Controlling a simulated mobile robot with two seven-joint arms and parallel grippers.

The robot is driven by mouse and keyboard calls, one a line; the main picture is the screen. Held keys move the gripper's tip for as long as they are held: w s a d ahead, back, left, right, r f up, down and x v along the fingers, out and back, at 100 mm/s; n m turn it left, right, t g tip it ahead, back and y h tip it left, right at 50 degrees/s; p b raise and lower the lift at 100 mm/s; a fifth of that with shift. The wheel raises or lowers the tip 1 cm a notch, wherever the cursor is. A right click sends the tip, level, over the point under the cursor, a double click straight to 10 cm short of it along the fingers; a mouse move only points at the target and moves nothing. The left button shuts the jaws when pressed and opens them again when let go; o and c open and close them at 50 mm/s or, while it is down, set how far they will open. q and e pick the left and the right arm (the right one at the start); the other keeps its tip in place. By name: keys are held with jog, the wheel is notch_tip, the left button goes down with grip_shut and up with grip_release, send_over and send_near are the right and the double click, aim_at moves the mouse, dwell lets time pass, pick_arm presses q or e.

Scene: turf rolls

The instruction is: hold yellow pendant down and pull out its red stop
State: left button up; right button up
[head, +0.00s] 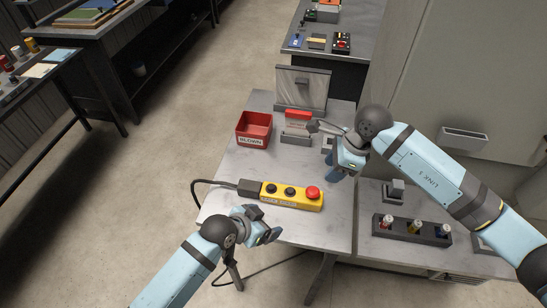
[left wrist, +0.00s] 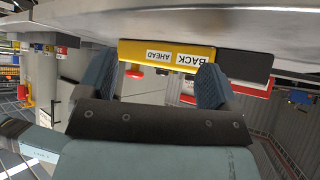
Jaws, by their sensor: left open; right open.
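The yellow pendant (head: 282,200) lies on the grey table with its labelled side facing the front. Its red stop (head: 313,192) is at the right end, beside two black buttons. My left gripper (head: 262,223) is open and empty just in front of the pendant. In the left wrist view, the pendant (left wrist: 165,54) appears upside down beyond the open fingers, with "AHEAD" and "BACK" labels; the red stop (left wrist: 134,73) shows below it. My right gripper (head: 340,165) is open behind and right of the pendant, apart from it; its fingertips are partly hidden.
A red bin marked "BLOWN" (head: 254,130) stands behind the pendant. A red-and-white card (head: 297,122) stands in a grey holder near my right gripper. A black cable (head: 215,184) leaves the pendant's left end. A dark rack (head: 411,229) with coloured parts is at right.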

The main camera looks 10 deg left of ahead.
aim_at(272, 187)
pick_arm(q)
jog(key=w+d+r+m+g+y, duration=0.1)
jog(key=w+d+r+m+g, duration=0.35)
jog(key=w+m, duration=0.25)
jog(key=w+a+r+m+g+y, duration=0.3)
jog(key=w+a+r+m+y, duration=0.15)
jog(key=r, duration=0.35)
jog(key=f, duration=1.3)
jog(key=shift+s+d+f, duration=0.15)
jog(key=shift+s+f, duration=0.1)
jog(key=shift+f, duration=0.1)
